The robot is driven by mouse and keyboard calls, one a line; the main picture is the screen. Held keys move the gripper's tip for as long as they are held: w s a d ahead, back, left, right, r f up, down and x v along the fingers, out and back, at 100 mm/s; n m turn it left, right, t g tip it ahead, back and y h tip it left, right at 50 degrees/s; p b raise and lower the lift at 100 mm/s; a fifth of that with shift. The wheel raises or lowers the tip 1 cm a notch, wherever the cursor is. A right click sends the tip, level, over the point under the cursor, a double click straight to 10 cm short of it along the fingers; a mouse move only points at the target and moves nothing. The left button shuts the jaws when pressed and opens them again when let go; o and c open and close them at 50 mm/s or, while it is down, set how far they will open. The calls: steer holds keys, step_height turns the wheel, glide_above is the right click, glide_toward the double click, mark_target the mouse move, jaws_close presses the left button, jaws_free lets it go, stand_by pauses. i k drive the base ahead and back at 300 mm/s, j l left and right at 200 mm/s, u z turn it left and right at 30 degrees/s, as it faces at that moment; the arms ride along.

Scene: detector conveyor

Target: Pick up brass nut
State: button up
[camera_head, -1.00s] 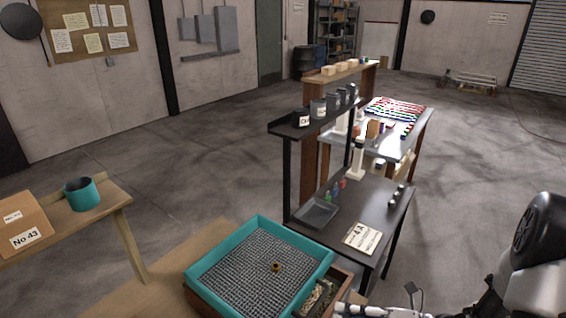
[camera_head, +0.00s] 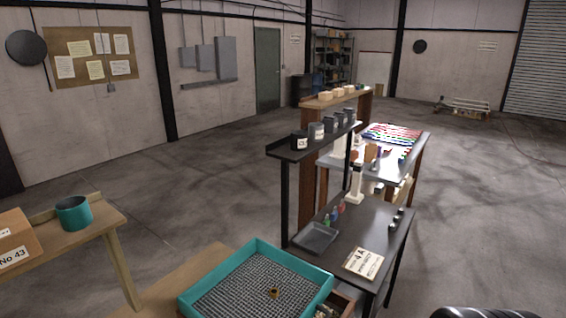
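The brass nut (camera_head: 274,293) is a small brownish-gold ring. It lies on the grey mesh of the teal-rimmed sieve tray (camera_head: 312,276) at the bottom middle of the head view. Nothing covers the nut. My gripper is not in this view. Only a dark rounded part of my arm shows at the bottom right edge, well to the right of the tray.
A wooden box (camera_head: 345,295) with its contents partly hidden sits under the tray's right side. A dark table (camera_head: 378,222) with a shallow black tray (camera_head: 316,236) and a "4 A" card (camera_head: 363,263) stands behind. A teal cup (camera_head: 73,213) is on the left table.

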mark_target(274, 292)
steer(key=i+l+u, duration=0.65)
steer(key=i+l, duration=0.1)
